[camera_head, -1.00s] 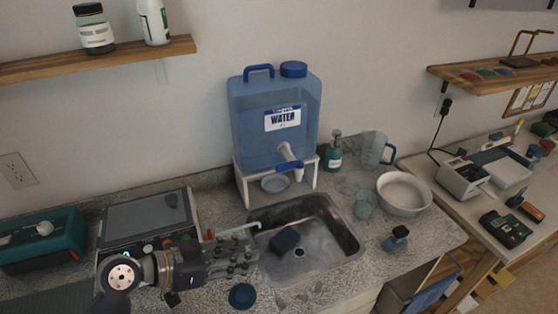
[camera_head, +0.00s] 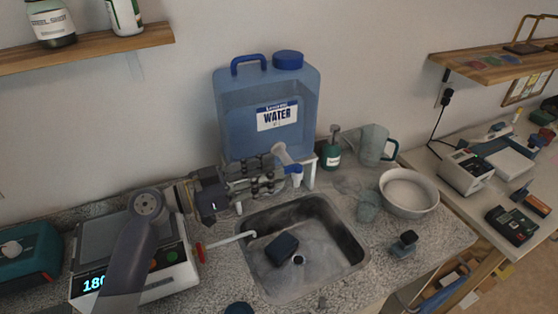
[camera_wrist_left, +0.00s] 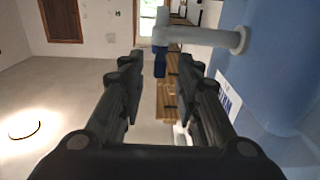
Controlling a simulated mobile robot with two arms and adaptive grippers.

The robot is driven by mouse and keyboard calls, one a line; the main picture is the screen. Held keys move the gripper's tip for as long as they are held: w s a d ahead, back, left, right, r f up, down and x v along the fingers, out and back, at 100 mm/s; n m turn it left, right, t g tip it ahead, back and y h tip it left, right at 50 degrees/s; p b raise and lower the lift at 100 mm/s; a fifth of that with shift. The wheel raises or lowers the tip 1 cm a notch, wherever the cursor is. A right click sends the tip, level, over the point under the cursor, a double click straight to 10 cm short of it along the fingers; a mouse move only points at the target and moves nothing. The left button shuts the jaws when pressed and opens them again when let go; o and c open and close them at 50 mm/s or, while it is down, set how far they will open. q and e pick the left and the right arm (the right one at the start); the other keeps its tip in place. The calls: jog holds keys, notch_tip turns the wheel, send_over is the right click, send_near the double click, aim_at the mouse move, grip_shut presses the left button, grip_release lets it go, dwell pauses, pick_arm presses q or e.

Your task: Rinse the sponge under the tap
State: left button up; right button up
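The dark blue sponge (camera_head: 282,248) lies in the metal sink (camera_head: 345,240), left of the drain. The tap (camera_head: 285,155) is a pale spigot with a blue lever (camera_head: 293,168) on the front of the blue water container (camera_head: 245,110). My left gripper (camera_head: 280,173) is just left of the tap, in front of the container. In the left wrist view, its fingers (camera_wrist_left: 158,75) are spread and empty, with the tap (camera_wrist_left: 205,38) and the lever (camera_wrist_left: 160,62) beyond them. No water stream is visible. My right gripper is not in view.
A scale (camera_head: 145,275) stands left. A soap bottle (camera_head: 333,152), a pitcher (camera_head: 372,146), a glass (camera_head: 368,207) and a white bowl (camera_head: 409,195) stand right of the container.

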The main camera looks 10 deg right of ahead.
aim_at(287, 170)
pick_arm(q)
jog(key=shift+w+d+r+p, duration=0.1)
jog(key=shift+d+p, duration=0.1)
jog(key=shift+d, duration=0.4)
jog(key=shift+w+d+r+p, duration=0.1)
jog(key=shift+d+p, duration=0.05)
jog(key=shift+d, duration=0.4)
jog(key=shift+d+f, duration=0.1)
jog(key=shift+d, duration=0.15)
jog(key=shift+f, duration=0.1)
jog(key=shift+c, duration=0.6)
grip_shut()
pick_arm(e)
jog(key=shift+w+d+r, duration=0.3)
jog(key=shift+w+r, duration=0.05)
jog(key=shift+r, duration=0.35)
